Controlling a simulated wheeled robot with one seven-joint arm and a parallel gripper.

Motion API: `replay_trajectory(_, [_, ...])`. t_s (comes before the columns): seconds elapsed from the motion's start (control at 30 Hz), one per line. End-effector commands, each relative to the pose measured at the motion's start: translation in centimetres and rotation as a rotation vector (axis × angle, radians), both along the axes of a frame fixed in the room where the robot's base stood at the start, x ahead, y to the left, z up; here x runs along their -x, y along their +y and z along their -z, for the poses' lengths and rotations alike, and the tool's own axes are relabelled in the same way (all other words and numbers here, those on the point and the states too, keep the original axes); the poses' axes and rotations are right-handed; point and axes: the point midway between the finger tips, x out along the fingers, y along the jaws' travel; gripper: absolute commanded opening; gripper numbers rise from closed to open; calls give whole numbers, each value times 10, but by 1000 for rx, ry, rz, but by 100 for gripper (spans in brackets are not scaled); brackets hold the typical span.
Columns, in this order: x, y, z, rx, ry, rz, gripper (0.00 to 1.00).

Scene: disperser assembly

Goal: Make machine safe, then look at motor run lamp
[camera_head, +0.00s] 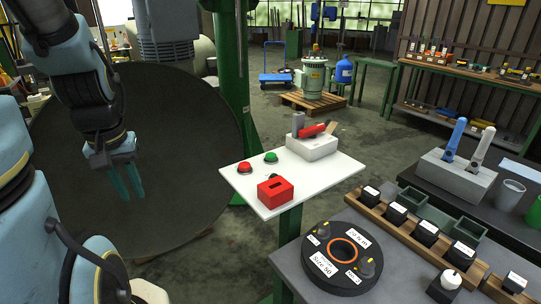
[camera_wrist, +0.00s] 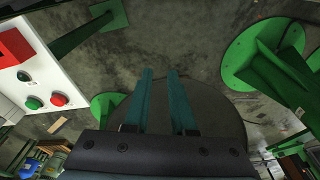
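A white control panel (camera_head: 235,181) stands on a green post in the middle of the head view. It carries a red button (camera_head: 245,168), a green button (camera_head: 271,157), a red box with a dark slot (camera_head: 275,192), and a grey box (camera_head: 312,148) with a red lever handle (camera_head: 313,131) lying across its top. A small dark round fitting (camera_wrist: 23,76) sits between the red box and the green button; I cannot tell whether it is the motor run lamp or lit. My gripper (camera_head: 129,196) hangs left of the panel, open and empty. Its two fingers (camera_wrist: 159,72) are apart.
A large dark round disc (camera_head: 180,140) is behind my gripper, beside a green column (camera_head: 231,70). A bench at right holds a black round "Size 50" part (camera_head: 312,271) and a wooden rack (camera_head: 393,229). Open floor lies behind the panel.

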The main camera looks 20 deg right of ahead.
Motion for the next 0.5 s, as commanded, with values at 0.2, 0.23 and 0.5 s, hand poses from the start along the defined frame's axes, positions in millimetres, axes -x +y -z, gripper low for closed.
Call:
replay_trajectory(0.2, [0, 0, 0, 0, 0, 0, 0])
replay_trajectory(0.23, [0, 0, 0, 0, 0, 0, 0])
replay_trajectory(0.5, [0, 0, 0, 0, 0, 0, 0])
